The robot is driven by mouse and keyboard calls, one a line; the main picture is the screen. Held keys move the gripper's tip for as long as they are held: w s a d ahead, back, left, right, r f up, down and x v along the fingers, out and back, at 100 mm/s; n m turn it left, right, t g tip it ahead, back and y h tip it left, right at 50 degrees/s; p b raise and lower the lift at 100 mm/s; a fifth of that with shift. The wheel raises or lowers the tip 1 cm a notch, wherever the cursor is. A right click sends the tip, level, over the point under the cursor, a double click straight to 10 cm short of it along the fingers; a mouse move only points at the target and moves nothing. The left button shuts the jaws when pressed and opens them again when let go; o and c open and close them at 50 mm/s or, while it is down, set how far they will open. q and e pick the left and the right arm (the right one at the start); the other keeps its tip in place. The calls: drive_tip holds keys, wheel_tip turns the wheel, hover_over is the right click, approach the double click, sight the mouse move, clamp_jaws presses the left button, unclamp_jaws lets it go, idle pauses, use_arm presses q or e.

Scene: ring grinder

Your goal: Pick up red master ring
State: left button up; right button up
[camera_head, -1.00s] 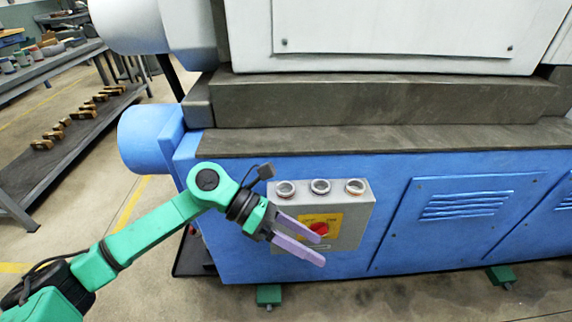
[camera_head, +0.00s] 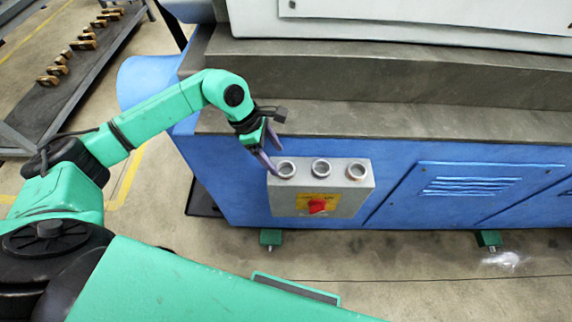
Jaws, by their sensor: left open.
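Three small rings sit in a row on top of a grey switch box: the left ring (camera_head: 287,169), the middle ring (camera_head: 322,168) and the right ring (camera_head: 357,171). All have pale rims. The right one looks faintly reddish inside, but I cannot tell for sure which is the red master ring. My left gripper (camera_head: 278,160) is open, with its purple fingers pointing down and right. Its fingertips are at the left ring, at the box's upper left corner. I cannot tell whether they touch it. Nothing shows between the fingers. My right gripper is not in view.
The grey box (camera_head: 345,206) has a red knob (camera_head: 317,206) on a yellow plate and is on the front of a blue machine (camera_head: 410,175). A grey ledge (camera_head: 400,121) runs above it. A shelf with several brown parts (camera_head: 60,70) stands at upper left.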

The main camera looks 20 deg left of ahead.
sight(289, 173)
use_arm(q)
drive_tip(key=p+x, duration=0.2)
drive_tip(key=x, duration=0.3)
drive_tip(key=shift+w+d+f, duration=0.1)
drive_tip(key=shift+w+d, duration=0.05)
drive_tip(key=shift+f, duration=0.25)
drive_tip(key=shift+w, duration=0.1)
drive_tip(key=c, duration=1.2)
drive_tip(key=shift+c, duration=0.2)
